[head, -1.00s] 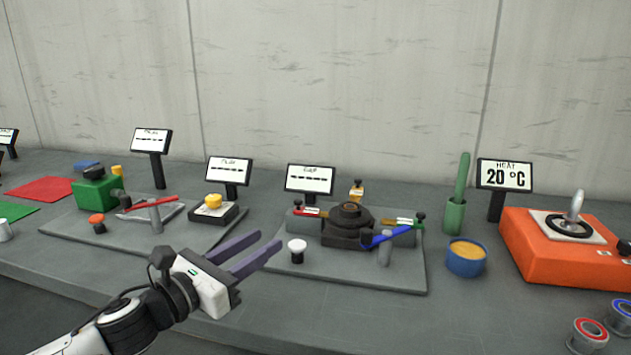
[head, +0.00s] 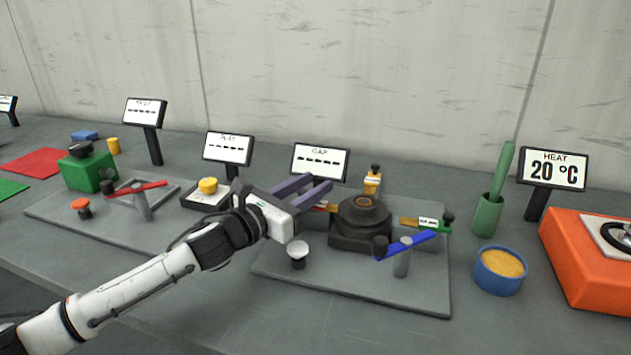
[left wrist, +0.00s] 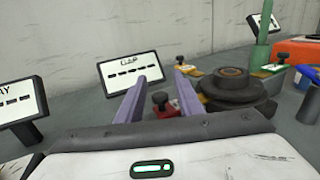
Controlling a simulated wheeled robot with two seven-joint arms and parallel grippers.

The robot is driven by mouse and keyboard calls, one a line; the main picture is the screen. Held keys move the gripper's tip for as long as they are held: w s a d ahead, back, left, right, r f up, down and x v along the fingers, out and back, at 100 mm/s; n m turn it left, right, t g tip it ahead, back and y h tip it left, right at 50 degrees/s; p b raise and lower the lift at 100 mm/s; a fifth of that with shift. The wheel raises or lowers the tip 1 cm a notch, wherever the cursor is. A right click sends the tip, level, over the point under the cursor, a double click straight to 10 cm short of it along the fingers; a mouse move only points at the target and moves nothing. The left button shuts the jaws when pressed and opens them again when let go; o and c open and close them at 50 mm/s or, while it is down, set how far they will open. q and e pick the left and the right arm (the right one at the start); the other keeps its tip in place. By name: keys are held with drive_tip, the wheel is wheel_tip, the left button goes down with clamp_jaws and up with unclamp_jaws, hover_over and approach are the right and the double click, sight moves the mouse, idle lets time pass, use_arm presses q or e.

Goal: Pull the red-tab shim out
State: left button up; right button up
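The red-tab shim (left wrist: 161,103) shows in the left wrist view between my finger tips, with a dark knob on its red tab. In the head view only part of its red and tan strip (head: 322,206) shows beside the dark round jack (head: 361,221); my gripper hides the rest. My left gripper (head: 312,190) is open, its two purple fingers pointing toward the jack's left side. In the left wrist view the left gripper (left wrist: 158,84) has a wide gap with the red tab in it; contact cannot be told. My right gripper is not in view.
A yellow-tab shim (head: 373,181) stands behind the jack and a green-tab shim (head: 428,222) to its right. A blue lever (head: 408,245) and a white button (head: 297,253) are in front. The GAP display (head: 320,161) stands behind my fingers.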

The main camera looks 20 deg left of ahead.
use_arm(q)
drive_tip(key=shift+x, duration=0.85)
clamp_jaws()
drive_tip(key=shift+w+a+p, duration=0.1)
drive_tip(key=shift+a+p, duration=0.3)
drive_tip(key=shift+a, duration=1.6)
unclamp_jaws()
drive_tip(key=b+v, duration=0.1)
drive_tip(key=v, duration=0.8)
drive_tip(key=shift+f+b, duration=0.2)
drive_tip(key=shift+b, duration=0.1)
drive_tip(key=shift+s+a+r, duration=0.15)
drive_tip(key=shift+s+a, duration=0.15)
drive_tip(key=shift+s, duration=0.35)
